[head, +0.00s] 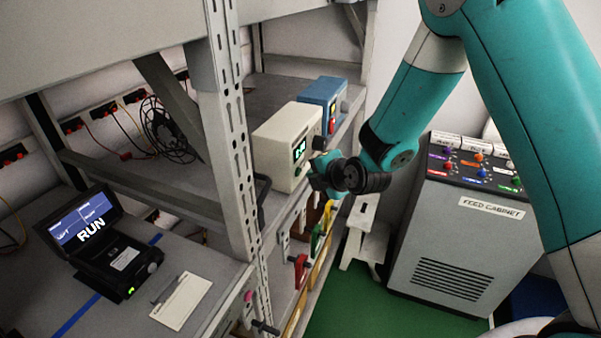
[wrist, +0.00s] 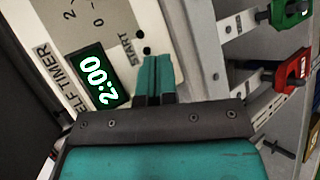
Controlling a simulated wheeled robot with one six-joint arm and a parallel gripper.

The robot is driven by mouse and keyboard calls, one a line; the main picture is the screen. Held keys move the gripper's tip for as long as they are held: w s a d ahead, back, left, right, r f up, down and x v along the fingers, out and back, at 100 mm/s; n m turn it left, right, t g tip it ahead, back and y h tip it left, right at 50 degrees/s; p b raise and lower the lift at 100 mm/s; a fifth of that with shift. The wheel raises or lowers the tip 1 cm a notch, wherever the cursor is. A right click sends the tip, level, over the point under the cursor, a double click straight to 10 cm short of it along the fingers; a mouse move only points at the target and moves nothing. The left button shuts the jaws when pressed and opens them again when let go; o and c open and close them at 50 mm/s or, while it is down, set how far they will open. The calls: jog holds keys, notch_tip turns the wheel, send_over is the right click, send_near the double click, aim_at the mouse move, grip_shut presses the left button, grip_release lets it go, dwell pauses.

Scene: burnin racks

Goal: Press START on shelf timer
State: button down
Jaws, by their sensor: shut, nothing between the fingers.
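The shelf timer (head: 282,143) is a beige box on the rack shelf, its front turned to the right towards my gripper (head: 319,172). In the wrist view, its face (wrist: 108,22) carries a lit display (wrist: 101,79) reading 2:00. The word START (wrist: 127,50) is printed beside small dark round spots, one (wrist: 147,50) close to the fingertips. My gripper (wrist: 155,60) is shut and empty, its teal fingertips in front of the panel's lower edge by START. I cannot tell whether they touch it. The fingers may hide part of the START area.
A blue box (head: 322,97) stands behind the timer on the shelf. Red and green handles (wrist: 292,70) stick out from the rack beside the gripper. A black device showing RUN (head: 92,230) sits on the front shelf. The feed cabinet (head: 455,245) stands at right.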

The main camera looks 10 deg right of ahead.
jog(key=shift+w+a, duration=0.3)
jog(key=shift+a, duration=0.05)
jog(key=shift+w+a+b, duration=0.2)
jog(key=shift+a+b, duration=0.15)
dwell(0.6)
dwell(0.4)
jog(key=shift+s+d+b, duration=0.45)
jog(key=shift+d+b, duration=0.1)
jog(key=shift+d, duration=0.15)
jog(key=s+d+b, duration=0.1)
jog(key=d, duration=0.1)
jog(key=s+d+b, duration=0.2)
dwell(0.8)
